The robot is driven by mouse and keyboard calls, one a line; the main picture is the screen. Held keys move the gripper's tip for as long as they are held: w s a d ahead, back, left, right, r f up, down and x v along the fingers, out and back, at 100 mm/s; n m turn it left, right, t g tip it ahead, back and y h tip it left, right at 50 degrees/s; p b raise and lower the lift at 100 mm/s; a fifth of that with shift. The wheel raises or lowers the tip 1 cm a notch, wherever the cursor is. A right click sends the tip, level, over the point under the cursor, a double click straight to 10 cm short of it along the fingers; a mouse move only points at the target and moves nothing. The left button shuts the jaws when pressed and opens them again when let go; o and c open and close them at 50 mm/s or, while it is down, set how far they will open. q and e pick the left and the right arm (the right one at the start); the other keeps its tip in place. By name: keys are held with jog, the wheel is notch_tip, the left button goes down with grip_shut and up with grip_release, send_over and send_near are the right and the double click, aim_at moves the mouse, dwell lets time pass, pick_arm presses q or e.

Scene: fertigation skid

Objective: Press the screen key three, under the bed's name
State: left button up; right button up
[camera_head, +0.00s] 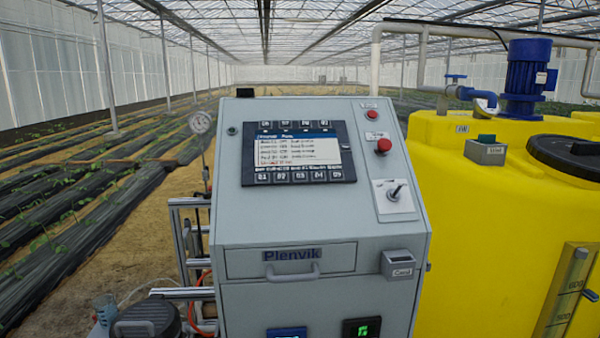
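The control screen (297,152) sits in a dark panel on the sloped face of a grey cabinet (235,218). It shows a blue header and several lines of text, too small to read surely. A row of small keys runs under the screen, with labels that look numbered. The middle one, third from the left, is a key (299,176) whose label I cannot read surely. Another row of small keys or marks (294,126) runs above the screen. Neither of my grippers is in view, and nothing covers the panel.
Right of the screen are a red button (383,146), a smaller red button (372,115) and a rotary switch (396,192). Below are a drawer (340,257) marked Plenvik and a small grey box (403,265). A yellow tank (470,230) stands close at the right.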

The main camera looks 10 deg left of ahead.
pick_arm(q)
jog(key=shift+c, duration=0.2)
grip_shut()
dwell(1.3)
